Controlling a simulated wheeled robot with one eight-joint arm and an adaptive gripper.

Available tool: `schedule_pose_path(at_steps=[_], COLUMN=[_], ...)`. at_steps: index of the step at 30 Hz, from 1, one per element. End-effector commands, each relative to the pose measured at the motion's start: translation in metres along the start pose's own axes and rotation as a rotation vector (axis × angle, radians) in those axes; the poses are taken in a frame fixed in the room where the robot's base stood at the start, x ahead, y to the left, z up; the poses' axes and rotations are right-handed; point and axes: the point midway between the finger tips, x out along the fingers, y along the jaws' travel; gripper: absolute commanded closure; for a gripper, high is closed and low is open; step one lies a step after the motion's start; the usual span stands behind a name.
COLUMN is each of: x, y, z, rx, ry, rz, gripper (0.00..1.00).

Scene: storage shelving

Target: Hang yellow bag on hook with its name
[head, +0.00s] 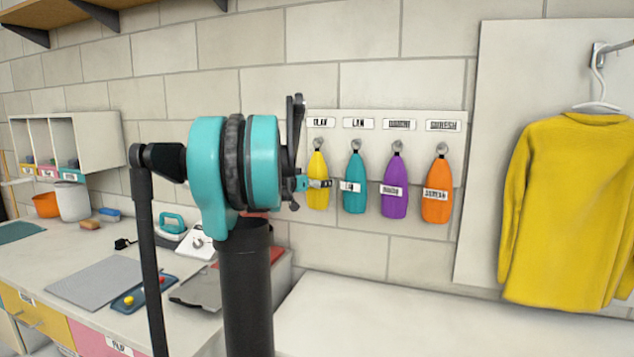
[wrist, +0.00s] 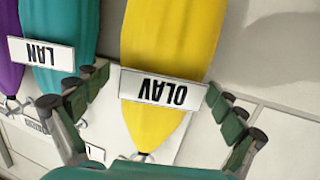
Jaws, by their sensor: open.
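The yellow bag (head: 318,198) hangs upright on the leftmost hook (head: 317,143) of a white wall board, under the name OLAV (head: 321,122). In the wrist view, which is upside down, the yellow bag (wrist: 170,40) carries a white OLAV tag (wrist: 165,90), and its narrow top reaches the hook (wrist: 143,157). My gripper (wrist: 158,85) is open, with green fingers to the left and right of the bag. I cannot tell whether they touch it. In the head view my wrist hides most of the gripper.
Teal (head: 355,190), purple (head: 394,190) and orange (head: 436,190) bags hang to the right on their own hooks. A yellow sweater (head: 567,205) hangs farther right. A cluttered counter (head: 50,262) is at left; the white surface (head: 400,320) below the bags is clear.

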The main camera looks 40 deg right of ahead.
Motion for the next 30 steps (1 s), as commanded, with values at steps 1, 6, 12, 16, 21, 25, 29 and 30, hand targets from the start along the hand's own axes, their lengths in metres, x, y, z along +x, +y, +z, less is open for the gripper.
schedule_pose_path(at_steps=[1, 6, 12, 16, 21, 25, 29, 30], x=[-0.006, -0.038, -0.078, -0.098, -0.112, -0.115, -0.115, -0.115], y=[-0.001, -0.001, -0.001, -0.001, 0.0, 0.0, 0.0, 0.0], z=[0.0, 0.0, 0.0, 0.0, 0.0, 0.0, 0.0, 0.0], rx=[-0.001, 0.0, -0.001, -0.001, 0.0, 0.0, 0.0, 0.0], ry=[0.0, 0.0, 0.0, 0.0, 0.0, 0.001, 0.001, 0.001], rz=[-0.002, -0.004, -0.003, -0.003, -0.001, -0.001, -0.001, -0.001], gripper=[0.04, 0.04, 0.04, 0.04, 0.04, 0.04, 0.04, 0.04])
